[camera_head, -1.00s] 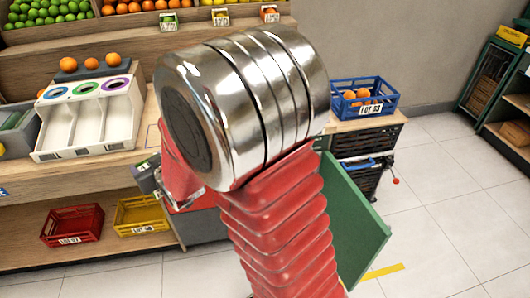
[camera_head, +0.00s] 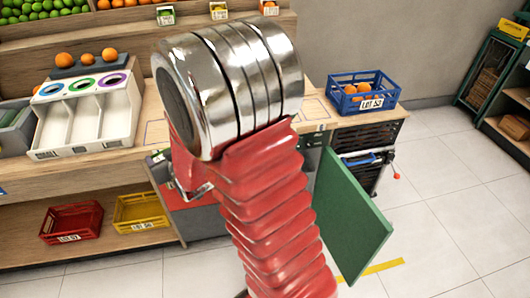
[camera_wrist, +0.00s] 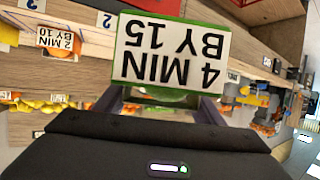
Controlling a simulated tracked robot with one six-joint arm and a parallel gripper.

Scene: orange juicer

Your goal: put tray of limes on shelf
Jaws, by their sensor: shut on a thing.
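A small green-edged tray (camera_wrist: 205,28) with a white label reading "4 MIN BY 15" upside down fills the upper middle of the wrist view. A little of the green contents (camera_wrist: 165,96) shows below the label; most is hidden behind it. My gripper (camera_wrist: 163,101) is shut on this tray, with one finger at each side. The wooden shelf (camera_head: 30,180) stands at the left and back.
A white sorter (camera_head: 140,112) with three coloured rings stands on the counter. A blue crate of oranges (camera_head: 350,103) is right of my arm. Red (camera_head: 72,222) and yellow (camera_head: 140,212) crates sit low. A green panel (camera_head: 350,215) stands beside my arm. Floor is clear at right.

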